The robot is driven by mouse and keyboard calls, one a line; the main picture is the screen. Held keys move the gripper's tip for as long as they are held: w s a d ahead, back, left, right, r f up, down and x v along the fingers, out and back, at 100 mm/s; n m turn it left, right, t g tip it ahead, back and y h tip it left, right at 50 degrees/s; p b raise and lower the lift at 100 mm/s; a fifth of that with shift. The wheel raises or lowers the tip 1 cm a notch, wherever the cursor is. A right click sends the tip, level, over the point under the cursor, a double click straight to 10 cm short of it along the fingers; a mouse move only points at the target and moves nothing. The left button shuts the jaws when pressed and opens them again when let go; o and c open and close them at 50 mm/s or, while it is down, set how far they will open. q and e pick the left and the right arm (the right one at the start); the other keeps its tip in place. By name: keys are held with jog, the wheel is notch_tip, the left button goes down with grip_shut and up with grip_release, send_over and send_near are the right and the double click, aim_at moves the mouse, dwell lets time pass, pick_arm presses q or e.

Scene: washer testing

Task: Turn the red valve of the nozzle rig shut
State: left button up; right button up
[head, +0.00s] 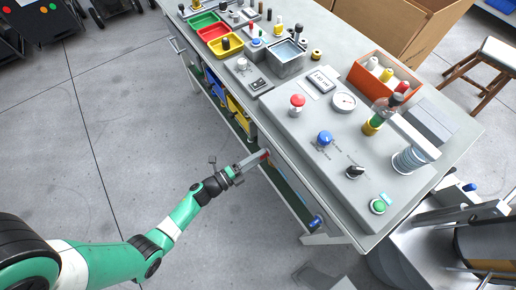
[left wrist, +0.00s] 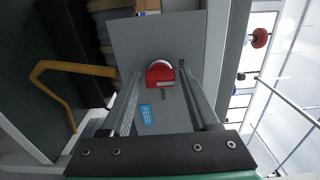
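The red valve (left wrist: 160,76) is a round red knob with a pale handle bar, on a grey panel with a blue FEED label (left wrist: 148,115) and small dark marks beside it. In the head view the valve (head: 264,155) is a small red spot on the bench's front side, partly hidden by my left gripper (head: 259,157). My left gripper, also in the left wrist view (left wrist: 160,75), is open. Its two fingers reach toward the panel, one on each side of the knob. I cannot tell whether they touch it. My right gripper is not in view.
A yellow bar (left wrist: 62,75) is left of the panel in the wrist view. Open floor lies left of the bench.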

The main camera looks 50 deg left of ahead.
pick_arm(q)
jog(key=shift+o, duration=0.8)
jog(key=s+a+p, duration=0.1)
jog(key=s+p, duration=0.2)
jog(key=s, duration=0.8)
jog(key=shift+s, duration=0.3)
